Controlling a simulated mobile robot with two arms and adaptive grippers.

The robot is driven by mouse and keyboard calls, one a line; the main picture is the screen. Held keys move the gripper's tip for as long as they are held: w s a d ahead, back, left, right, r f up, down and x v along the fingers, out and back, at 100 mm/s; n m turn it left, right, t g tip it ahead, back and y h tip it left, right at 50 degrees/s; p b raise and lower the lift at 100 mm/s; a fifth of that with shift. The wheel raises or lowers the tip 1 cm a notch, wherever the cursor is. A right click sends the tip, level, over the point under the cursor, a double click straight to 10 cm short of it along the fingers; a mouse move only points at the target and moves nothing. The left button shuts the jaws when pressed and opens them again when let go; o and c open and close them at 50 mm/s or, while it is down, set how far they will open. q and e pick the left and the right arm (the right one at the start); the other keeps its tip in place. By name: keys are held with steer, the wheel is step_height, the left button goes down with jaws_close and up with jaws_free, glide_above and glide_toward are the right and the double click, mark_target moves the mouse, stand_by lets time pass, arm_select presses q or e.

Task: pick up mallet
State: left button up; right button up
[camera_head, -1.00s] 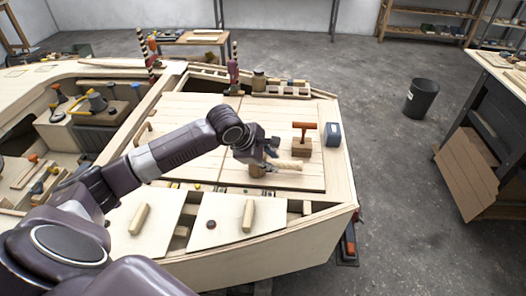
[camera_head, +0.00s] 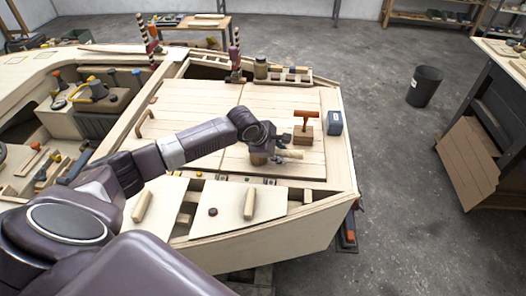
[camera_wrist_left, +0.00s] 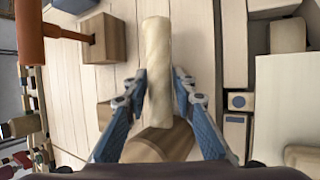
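The wooden mallet lies on the plank deck. Its pale handle (camera_head: 291,154) points right in the head view, and its brown round head (camera_head: 258,158) is at the left, partly behind my gripper. In the left wrist view the handle (camera_wrist_left: 158,60) runs up the middle, with the brown head (camera_wrist_left: 160,145) at the bottom. My left gripper (camera_head: 281,151) is at the handle near the head. My right gripper is not in view.
Behind the handle, an orange T-shaped tool (camera_head: 306,115) stands in a wooden block (camera_head: 303,135); a blue-grey box (camera_head: 334,123) stands to its right. Near hatch panels carry wooden grips (camera_head: 250,203). A jar (camera_head: 261,69) stands at the back. The deck left of the mallet is clear.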

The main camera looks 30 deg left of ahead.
arm_select(q)
jaws_close()
steer(key=shift+r, duration=0.1)
